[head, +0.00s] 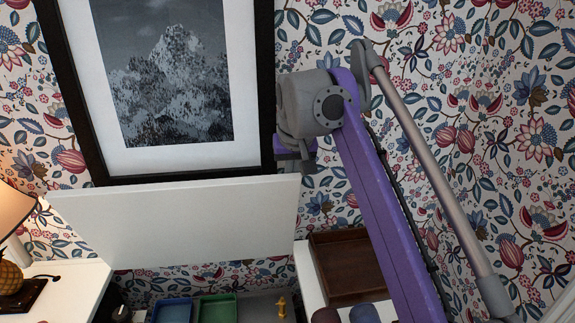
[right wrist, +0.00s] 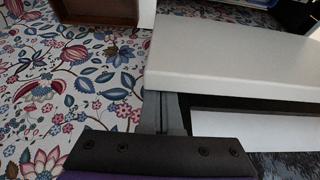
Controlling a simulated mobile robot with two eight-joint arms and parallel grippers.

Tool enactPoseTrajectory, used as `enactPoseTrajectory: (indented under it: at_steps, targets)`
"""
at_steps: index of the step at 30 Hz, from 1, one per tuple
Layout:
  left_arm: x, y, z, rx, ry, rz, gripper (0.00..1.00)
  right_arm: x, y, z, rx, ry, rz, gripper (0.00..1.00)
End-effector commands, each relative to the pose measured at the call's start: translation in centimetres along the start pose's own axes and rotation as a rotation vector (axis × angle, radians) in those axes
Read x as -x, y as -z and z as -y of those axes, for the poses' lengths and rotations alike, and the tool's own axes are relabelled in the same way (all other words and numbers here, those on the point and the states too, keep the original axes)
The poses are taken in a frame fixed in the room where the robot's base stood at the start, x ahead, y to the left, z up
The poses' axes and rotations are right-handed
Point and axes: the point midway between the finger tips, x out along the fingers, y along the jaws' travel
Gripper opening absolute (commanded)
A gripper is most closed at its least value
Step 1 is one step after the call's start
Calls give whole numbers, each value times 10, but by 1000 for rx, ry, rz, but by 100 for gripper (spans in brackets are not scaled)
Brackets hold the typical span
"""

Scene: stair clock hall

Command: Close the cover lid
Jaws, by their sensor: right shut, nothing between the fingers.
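The cover lid (head: 180,222) is a plain white panel. In the head view it stands raised, tilted up in front of the wall, below the framed picture. My right gripper (head: 308,168) is at the lid's upper right corner, partly hidden by its own wrist. In the right wrist view the shut fingers (right wrist: 156,108) are beside the end of the white lid (right wrist: 235,50). Nothing shows between them. I cannot tell whether they touch the lid. My left gripper is in neither view.
Below the lid is an open compartment with a blue tray (head: 174,311), a green tray (head: 217,309) and a small yellow figure (head: 281,306). A brown wooden tray (head: 345,265) is to the right. A lamp (head: 12,215) stands at the left. The framed picture (head: 265,120) hangs close behind the lid.

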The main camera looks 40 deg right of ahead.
Motion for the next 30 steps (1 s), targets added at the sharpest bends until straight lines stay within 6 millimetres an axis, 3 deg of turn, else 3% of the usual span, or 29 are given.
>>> enactPoseTrajectory:
  at_steps: [17, 30]
  targets:
    - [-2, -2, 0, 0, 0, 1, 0, 2, -8, 0, 0, 0, 0, 0]
    - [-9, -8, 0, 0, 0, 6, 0, 6, -36, 0, 1, 0, 1, 0]
